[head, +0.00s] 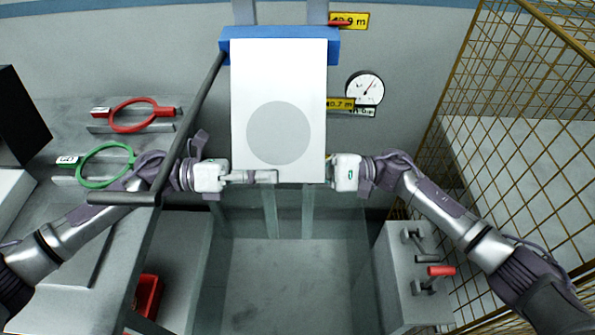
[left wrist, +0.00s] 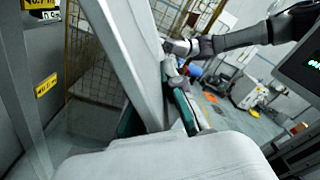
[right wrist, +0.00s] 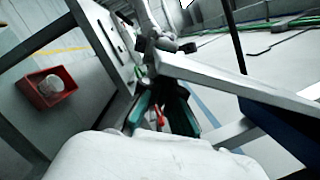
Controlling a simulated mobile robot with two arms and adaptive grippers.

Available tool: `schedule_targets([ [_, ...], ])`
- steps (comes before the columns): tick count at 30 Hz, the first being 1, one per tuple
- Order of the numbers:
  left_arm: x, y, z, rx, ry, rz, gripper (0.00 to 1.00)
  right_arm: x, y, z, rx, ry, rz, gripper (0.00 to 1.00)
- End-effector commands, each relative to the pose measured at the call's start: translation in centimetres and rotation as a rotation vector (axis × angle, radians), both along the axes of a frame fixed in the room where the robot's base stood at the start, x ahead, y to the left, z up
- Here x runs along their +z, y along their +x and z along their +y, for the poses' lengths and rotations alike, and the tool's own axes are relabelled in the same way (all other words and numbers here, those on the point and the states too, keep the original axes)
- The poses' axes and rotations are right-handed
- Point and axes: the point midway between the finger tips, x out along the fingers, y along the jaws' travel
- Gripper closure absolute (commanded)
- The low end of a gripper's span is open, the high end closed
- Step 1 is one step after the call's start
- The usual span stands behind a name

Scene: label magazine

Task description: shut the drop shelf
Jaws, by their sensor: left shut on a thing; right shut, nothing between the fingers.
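A white panel (head: 262,75) with a grey disc stands steep below a blue bar (head: 334,48); it seems to be the drop shelf. My left gripper (head: 272,177) is shut on the panel's lower left part, one finger showing in front of it. In the left wrist view a pale slab (left wrist: 135,60) runs down between the teal pads of the left gripper (left wrist: 160,115). My right gripper (head: 331,172) is at the panel's lower right edge; its tips are partly hidden. In the right wrist view the right gripper (right wrist: 160,112) has nothing between its fingers.
Red (head: 133,129) and green (head: 82,163) rings lie on the left counter. A dark bar (head: 194,110) slants beside my left arm. A box with levers (head: 420,270) stands at lower right, a wire cage (head: 520,110) behind it. A clear-walled space (head: 285,280) opens below the panel.

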Motion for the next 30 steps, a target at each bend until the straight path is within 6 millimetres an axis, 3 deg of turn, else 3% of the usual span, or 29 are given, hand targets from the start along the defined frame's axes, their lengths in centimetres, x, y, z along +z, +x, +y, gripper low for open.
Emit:
schedule_targets([
  [20,0.1,0.5,0.2,0.014,0.004,-0.007,1.00,1.2,-1.4,0.1,0.012,0.009,0.060,1.00],
  [21,0.1,0.5,0.2,0.013,0.005,-0.007,0.85,1.3,-1.5,0.1,0.012,0.009,0.060,1.00],
  [24,0.0,0.5,0.3,0.014,0.005,-0.006,0.69,1.3,-1.4,0.2,0.012,0.010,0.059,1.00],
  [30,0.0,0.4,0.2,0.012,0.004,-0.003,0.67,1.2,-1.3,0.1,0.008,0.008,0.059,1.00],
])
